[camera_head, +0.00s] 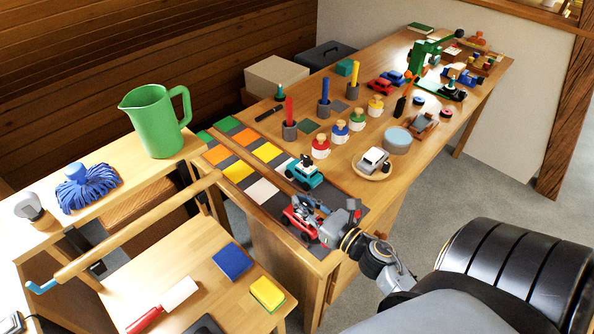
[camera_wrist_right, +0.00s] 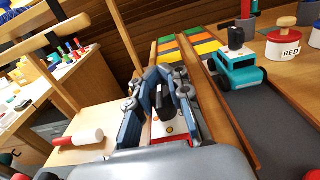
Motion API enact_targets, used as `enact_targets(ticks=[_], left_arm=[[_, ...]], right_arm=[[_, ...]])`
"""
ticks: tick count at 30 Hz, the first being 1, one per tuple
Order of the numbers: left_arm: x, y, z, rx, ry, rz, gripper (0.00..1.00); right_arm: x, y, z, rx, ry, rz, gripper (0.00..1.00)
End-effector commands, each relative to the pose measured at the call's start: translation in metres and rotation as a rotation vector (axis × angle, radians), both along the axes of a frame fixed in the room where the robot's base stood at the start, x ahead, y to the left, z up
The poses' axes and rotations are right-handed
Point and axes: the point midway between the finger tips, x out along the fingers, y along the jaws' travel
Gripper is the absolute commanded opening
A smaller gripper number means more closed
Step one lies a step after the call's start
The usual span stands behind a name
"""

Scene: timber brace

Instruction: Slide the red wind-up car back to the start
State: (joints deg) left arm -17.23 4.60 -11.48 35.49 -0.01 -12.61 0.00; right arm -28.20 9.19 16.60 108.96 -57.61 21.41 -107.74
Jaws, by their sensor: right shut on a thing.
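The red wind-up car (camera_head: 296,226) sits at the near end of the left lane of the track (camera_head: 236,171), on the dark strip. My right gripper (camera_head: 308,211) is shut on it from above and covers much of it. In the right wrist view, the fingers (camera_wrist_right: 160,98) stand on both sides of a black upright part, with the car's red and white body (camera_wrist_right: 166,129) below. A teal car (camera_head: 305,173) with a black top stands in the lane to the right, past a wooden divider (camera_wrist_right: 222,107). My left gripper is not in view.
The lanes have green, orange and yellow squares at the far end. Red, blue, green and yellow jars (camera_head: 320,147) stand right of the track. A plate with a white car (camera_head: 374,161) is farther right. A lower wooden table with a rail (camera_head: 140,232) stands at left.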

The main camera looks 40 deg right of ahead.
Motion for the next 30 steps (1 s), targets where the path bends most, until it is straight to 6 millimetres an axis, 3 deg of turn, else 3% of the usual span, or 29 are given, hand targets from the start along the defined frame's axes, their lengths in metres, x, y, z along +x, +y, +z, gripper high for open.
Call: enact_targets(ticks=[7,8,12,23,30], left_arm=[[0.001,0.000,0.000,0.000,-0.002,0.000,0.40],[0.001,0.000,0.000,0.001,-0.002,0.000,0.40],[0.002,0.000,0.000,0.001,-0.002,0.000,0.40],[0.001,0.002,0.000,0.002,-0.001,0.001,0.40],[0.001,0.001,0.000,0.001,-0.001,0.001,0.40]], right_arm=[[-0.002,0.000,-0.003,0.000,0.007,0.000,0.00],[-0.002,0.000,-0.003,0.000,0.007,0.000,0.17],[-0.002,0.000,-0.003,0.000,0.006,0.000,0.42],[-0.005,-0.001,-0.002,0.000,0.005,-0.001,0.42],[-0.046,-0.007,-0.003,0.003,0.008,-0.005,0.42]])
